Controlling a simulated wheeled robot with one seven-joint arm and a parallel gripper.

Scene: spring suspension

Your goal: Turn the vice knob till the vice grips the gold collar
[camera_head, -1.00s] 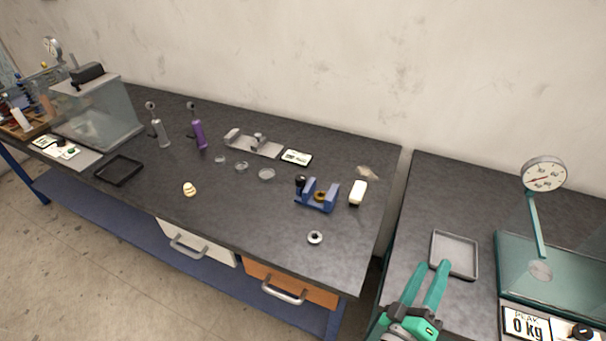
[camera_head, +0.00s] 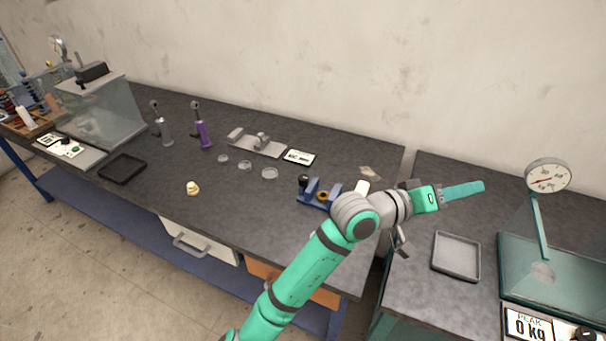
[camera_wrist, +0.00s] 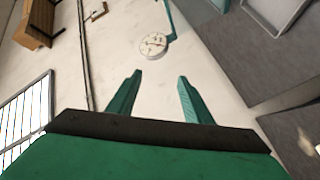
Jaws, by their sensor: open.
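The blue vice (camera_head: 311,193) stands on the dark bench, partly hidden behind my arm. Its black knob (camera_head: 303,180) is at its left end. The gold collar (camera_head: 323,196) sits between the vice's jaws; whether they touch it I cannot tell. My gripper (camera_head: 480,187) is raised to the right of the vice, apart from it, and points right. In the wrist view my gripper (camera_wrist: 158,92) shows two separated teal fingers with nothing between them. The vice is not in the wrist view.
A grey tray (camera_head: 456,256) and a teal stand with a dial gauge (camera_head: 548,176) are on the right bench. Small glass dishes (camera_head: 269,173) lie left of the vice. The bench's front left is mostly clear.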

